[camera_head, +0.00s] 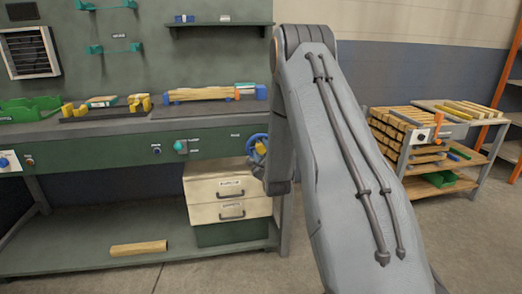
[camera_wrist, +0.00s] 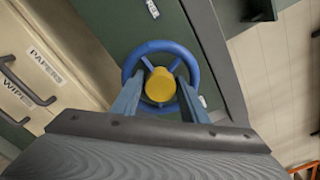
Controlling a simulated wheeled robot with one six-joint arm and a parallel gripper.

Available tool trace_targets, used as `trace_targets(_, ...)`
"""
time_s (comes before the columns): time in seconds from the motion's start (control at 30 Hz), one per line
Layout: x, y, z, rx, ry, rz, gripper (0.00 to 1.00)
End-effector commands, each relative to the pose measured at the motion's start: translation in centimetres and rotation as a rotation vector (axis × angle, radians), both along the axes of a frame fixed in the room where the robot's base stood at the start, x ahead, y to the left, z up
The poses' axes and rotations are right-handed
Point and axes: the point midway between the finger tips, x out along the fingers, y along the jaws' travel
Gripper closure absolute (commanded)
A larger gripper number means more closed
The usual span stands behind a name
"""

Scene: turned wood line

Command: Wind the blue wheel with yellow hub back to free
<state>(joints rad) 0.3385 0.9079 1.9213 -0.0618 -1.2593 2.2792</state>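The blue wheel (camera_wrist: 147,50) with its yellow hub (camera_wrist: 160,85) is mounted on the green bench front. In the wrist view my gripper (camera_wrist: 160,88) points straight at it, with one finger on each side of the hub. The fingers are apart and their tips reach the wheel. I cannot tell whether they press on the hub or stand clear of it. In the head view the wheel (camera_head: 254,142) shows just left of my arm, which hides part of it and my gripper. Any marking for "free" is not readable.
Cream drawers (camera_head: 229,190) stand below and left of the wheel. The bench top (camera_head: 130,122) holds wooden pieces and a green tray (camera_head: 30,108). A teal knob (camera_head: 181,147) sits on the bench front. A wood cart (camera_head: 442,192) stands at the right, with open floor before it.

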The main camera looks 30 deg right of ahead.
Motion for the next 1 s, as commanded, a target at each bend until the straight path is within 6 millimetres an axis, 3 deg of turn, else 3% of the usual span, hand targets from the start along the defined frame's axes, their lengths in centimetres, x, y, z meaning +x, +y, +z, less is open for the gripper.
trace_targets(0.07, -0.02, 0.01, 0.00, 0.000, 0.000, 0.000, 0.60)
trace_targets(0.2, -0.03, 0.00, 0.01, 0.000, 0.000, 0.000, 0.84)
trace_targets(0.27, -0.03, -0.01, 0.00, 0.000, 0.000, 0.000, 0.91)
trace_targets(0.67, -0.06, -0.01, 0.00, -0.079, 0.024, 0.000, 0.90)
trace_targets(1.0, -0.07, -0.04, 0.04, -0.341, 0.099, 0.000, 0.90)
